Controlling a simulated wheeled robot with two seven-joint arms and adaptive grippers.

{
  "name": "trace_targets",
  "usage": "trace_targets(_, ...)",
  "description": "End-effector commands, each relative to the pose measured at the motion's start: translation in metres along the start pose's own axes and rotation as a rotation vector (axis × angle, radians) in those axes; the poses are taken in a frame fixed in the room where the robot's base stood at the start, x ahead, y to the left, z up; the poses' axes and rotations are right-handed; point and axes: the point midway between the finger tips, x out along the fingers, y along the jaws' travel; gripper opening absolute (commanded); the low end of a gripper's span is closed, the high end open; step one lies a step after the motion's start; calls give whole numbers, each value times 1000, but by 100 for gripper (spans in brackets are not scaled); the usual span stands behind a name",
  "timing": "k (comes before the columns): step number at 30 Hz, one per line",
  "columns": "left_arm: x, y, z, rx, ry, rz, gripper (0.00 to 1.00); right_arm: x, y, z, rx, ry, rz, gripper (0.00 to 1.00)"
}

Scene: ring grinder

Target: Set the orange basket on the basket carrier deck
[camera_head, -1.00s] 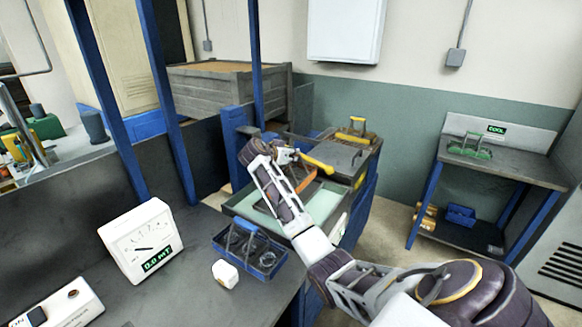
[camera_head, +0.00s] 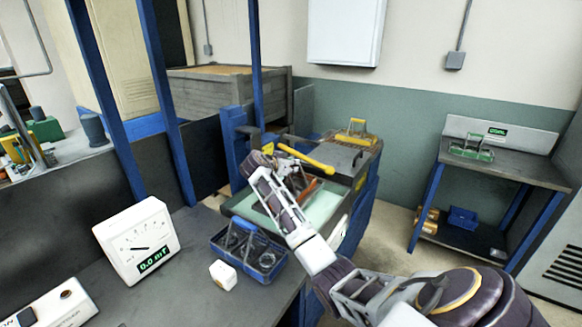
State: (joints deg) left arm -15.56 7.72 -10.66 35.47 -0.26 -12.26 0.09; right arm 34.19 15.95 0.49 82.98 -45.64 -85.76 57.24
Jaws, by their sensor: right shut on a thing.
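An orange part of the orange basket (camera_head: 308,188) shows beside my right forearm, over the pale green tray of the machine. Most of the basket is hidden behind my arm. My right gripper (camera_head: 266,150) is at the far end of the arm, over the machine's left side. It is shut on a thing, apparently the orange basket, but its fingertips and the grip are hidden. I cannot tell which surface is the basket carrier deck. My left gripper is not in view.
A yellow basket (camera_head: 352,135) sits on the machine's back right. A blue basket (camera_head: 250,255), a small white block (camera_head: 223,274) and a meter (camera_head: 136,240) stand on the bench. A green basket (camera_head: 470,152) is on the right table.

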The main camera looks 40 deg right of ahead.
Motion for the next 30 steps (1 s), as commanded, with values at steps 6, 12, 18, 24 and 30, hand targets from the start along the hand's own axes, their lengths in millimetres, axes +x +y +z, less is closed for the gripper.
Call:
trace_targets(6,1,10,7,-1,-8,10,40,1,0,2,0,0,0,23)
trace_targets(12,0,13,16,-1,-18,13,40,1,0,2,0,0,0,37)
trace_targets(18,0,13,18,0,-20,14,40,0,0,1,0,0,0,37)
trace_targets(24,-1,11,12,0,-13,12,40,-2,0,0,1,0,-1,37)
trace_targets(30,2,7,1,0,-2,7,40,-19,-1,1,2,0,-2,37)
